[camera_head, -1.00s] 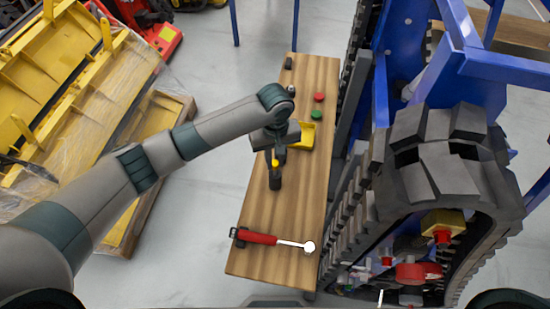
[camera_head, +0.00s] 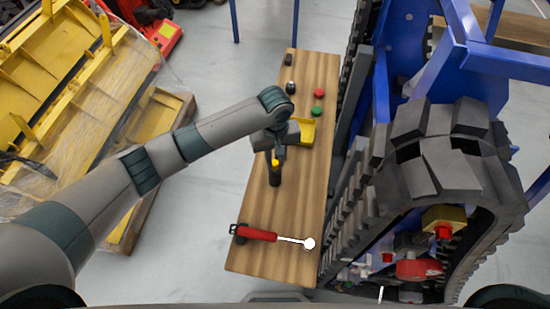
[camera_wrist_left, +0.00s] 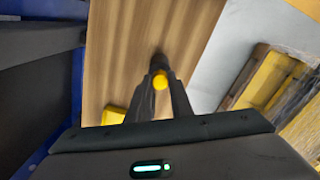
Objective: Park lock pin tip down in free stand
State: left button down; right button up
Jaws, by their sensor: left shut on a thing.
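My left gripper (camera_head: 278,156) is over the middle of the wooden bench, pointing down. Its fingers (camera_wrist_left: 160,86) are shut on the yellow-headed lock pin (camera_wrist_left: 160,80), whose round yellow end shows between the fingertips. In the head view the pin's yellow part (camera_head: 275,162) shows just above a dark upright cylinder (camera_head: 275,176), which looks like a stand. The pin's tip is hidden, and I cannot tell how deep it sits in the cylinder. My right gripper is not in view.
On the wooden bench (camera_head: 290,210) lie a red-handled tool (camera_head: 258,234), a yellow tray (camera_head: 307,130), a red button-like piece (camera_head: 319,92), a green one (camera_head: 317,110) and a small dark knobbed piece (camera_head: 290,88). A tracked carrier (camera_head: 440,170) stands close on the right.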

pick_arm(q)
jog(key=shift+f, duration=0.85)
jog(key=c, duration=1.5)
grip_release()
jog(key=shift+r, duration=0.1)
jog(key=shift+r+b, duration=0.45)
jog(key=shift+r, duration=0.1)
jog(key=shift+r+b, duration=1.65)
jog(key=shift+r, duration=6.4)
jog(key=shift+s, duration=0.15)
